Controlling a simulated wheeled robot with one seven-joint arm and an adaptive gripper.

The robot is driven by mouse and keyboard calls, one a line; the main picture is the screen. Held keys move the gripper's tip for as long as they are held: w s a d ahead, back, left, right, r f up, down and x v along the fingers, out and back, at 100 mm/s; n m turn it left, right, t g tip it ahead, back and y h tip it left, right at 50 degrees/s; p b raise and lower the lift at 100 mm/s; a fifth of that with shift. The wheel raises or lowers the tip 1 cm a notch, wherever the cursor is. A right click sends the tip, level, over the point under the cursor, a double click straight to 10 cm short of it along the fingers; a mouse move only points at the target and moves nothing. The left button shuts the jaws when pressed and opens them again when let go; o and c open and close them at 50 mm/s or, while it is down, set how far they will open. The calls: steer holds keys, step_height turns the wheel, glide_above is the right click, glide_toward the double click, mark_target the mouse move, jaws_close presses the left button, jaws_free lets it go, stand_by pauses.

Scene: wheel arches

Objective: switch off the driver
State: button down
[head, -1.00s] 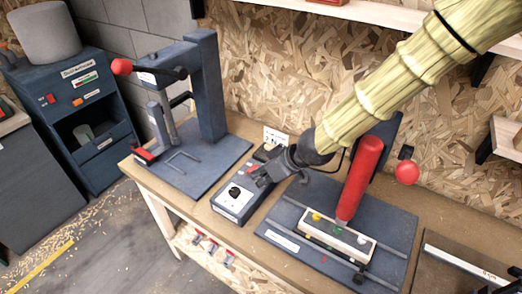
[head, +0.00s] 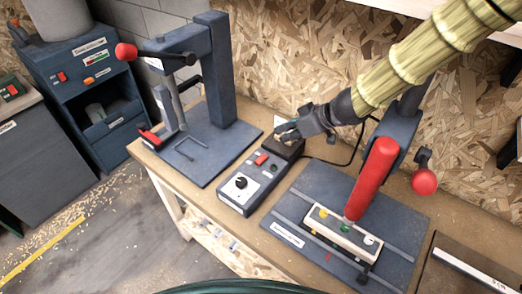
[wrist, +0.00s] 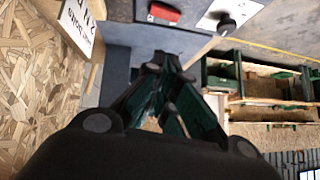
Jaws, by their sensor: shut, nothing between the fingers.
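The grey control box (head: 240,190) on the bench has a red rocker switch (head: 261,159) and a black knob on a white dial (head: 240,183). The red switch also shows at the top of the wrist view (wrist: 164,13). I cannot read the switch's position. The red cylindrical driver (head: 371,180) leans in its stand over a pale block with coloured spots. My gripper (head: 284,132) is shut and empty by the back end of the box, behind the switch and apart from it. In the wrist view its dark fingers (wrist: 165,75) meet below the switch.
A dark lever press (head: 217,75) with a red ball handle stands left of the box. A white card (head: 282,122) stands behind my gripper. A black cable runs behind the box toward the driver stand. A dark cabinet (head: 95,80) stands at the left.

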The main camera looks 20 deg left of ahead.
glide_above(261, 159)
steer(key=f, duration=0.8)
steer(key=shift+w+d+f, duration=0.15)
steer(key=shift+w+f, duration=0.1)
steer(key=shift+s+f, duration=0.15)
steer(key=shift+f, duration=1.05)
steer(key=shift+s+f+b, duration=0.1)
steer(key=shift+f+b, duration=0.2)
steer(key=shift+b, duration=0.6)
